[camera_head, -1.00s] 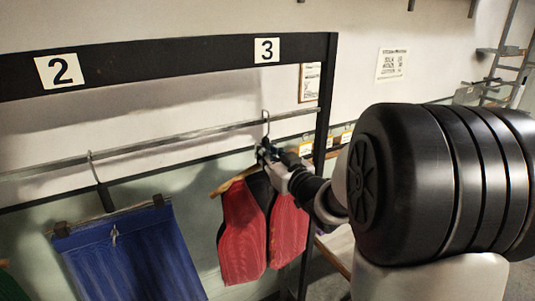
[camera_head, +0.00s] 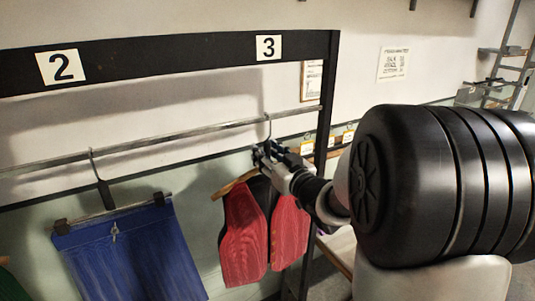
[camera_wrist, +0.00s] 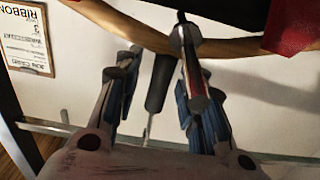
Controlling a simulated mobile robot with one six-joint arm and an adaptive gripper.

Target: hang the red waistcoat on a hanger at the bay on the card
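The red waistcoat (camera_head: 245,236) hangs on a wooden hanger (camera_head: 232,185) under the number 3 plate (camera_head: 268,48). The hanger's hook (camera_head: 267,127) reaches up to the metal rail (camera_head: 215,128) and appears to be over it. My gripper (camera_head: 263,156) is at the hanger's dark neck, just below the rail. In the wrist view my fingers (camera_wrist: 157,48) stand apart on either side of the dark neck (camera_wrist: 158,84), with gaps showing. A strip of the waistcoat (camera_wrist: 298,28) and the wooden hanger bar (camera_wrist: 240,47) show at the top there.
A blue garment (camera_head: 135,255) hangs by clips under the number 2 plate (camera_head: 61,67). The black frame post (camera_head: 325,110) stands right of the waistcoat, near my arm. A clipboard card (camera_wrist: 27,38) reading "RIBBON" and 3 is on the wall. The rail between the garments is clear.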

